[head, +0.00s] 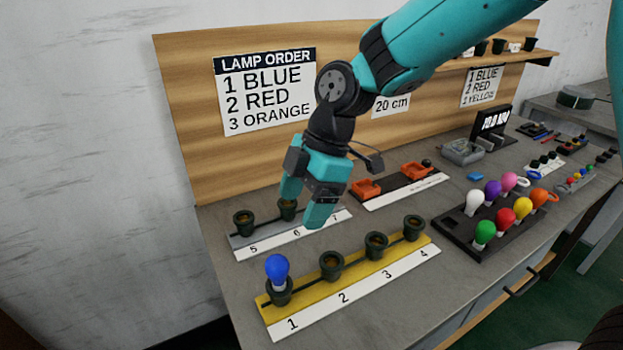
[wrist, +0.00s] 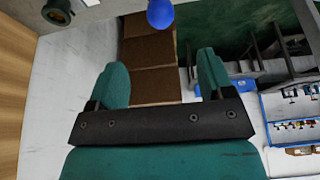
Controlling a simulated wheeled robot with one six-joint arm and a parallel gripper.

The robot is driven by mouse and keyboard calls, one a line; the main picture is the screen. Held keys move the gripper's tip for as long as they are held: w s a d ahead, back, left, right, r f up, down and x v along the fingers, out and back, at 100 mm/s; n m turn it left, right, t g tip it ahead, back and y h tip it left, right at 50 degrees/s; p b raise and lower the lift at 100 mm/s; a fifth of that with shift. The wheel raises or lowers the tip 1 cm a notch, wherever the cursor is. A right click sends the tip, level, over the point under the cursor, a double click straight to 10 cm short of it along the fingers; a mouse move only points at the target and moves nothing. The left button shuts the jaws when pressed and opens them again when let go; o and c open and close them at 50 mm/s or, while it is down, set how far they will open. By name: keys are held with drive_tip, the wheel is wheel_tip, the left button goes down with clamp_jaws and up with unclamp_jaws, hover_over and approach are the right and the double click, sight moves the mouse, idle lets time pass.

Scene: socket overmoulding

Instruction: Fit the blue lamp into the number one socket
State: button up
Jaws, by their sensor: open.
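The blue lamp (head: 277,269) stands upright in the number one socket (head: 279,291), at the left end of the yellow strip (head: 262,303). Its blue bulb also shows at the top edge of the wrist view (wrist: 160,13). My gripper (head: 302,205) is open and empty. It is above and behind the yellow strip, over the grey strip, apart from the lamp. The number two (head: 331,265), three (head: 376,245) and four (head: 413,228) sockets hold no lamp.
A grey strip (head: 246,252) with sockets numbered 5 to 7 lies behind, partly hidden by my gripper. A dark tray (head: 462,239) at the right holds several coloured lamps. A lamp order sign (head: 265,90) reads 1 blue, 2 red, 3 orange.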

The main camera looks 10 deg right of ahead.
drive_tip(key=v, duration=0.4)
drive_tip(key=s+d+r+m+p, duration=0.1)
drive_tip(key=s+d+r+m, duration=0.1)
drive_tip(key=s+m, duration=0.5)
drive_tip(key=s+d+r+m+t+p, duration=0.1)
drive_tip(key=s+d+r+m+p, duration=0.1)
drive_tip(key=s+m, duration=0.5)
drive_tip(key=s+d+r, duration=0.1)
drive_tip(key=s, duration=0.3)
